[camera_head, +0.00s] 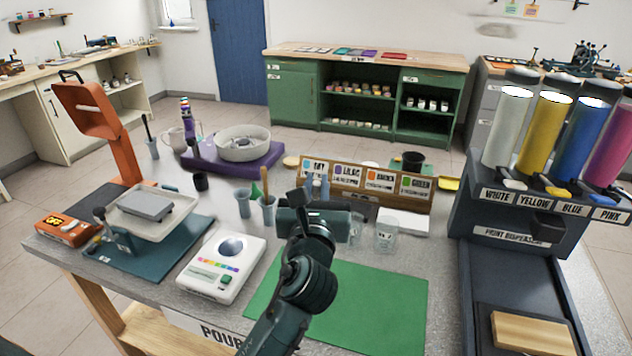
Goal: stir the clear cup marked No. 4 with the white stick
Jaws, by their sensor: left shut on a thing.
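My left gripper (318,187) reaches in from the bottom over the green mat, its fingers in front of the labelled wooden board. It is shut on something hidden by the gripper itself. A clear cup (386,236) stands just right of the gripper, at the back edge of the mat. Part of another clear cup (356,229) shows between the gripper and that cup. I cannot read a No. 4 on either. I cannot make out the white stick. My right gripper is not in view.
Left of the gripper stand grey holders (267,207) with sticks and tools, and a white scale (221,265). The labelled board (372,183) stands behind. A paint dispenser (520,215) blocks the right side. The front of the green mat (375,300) is clear.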

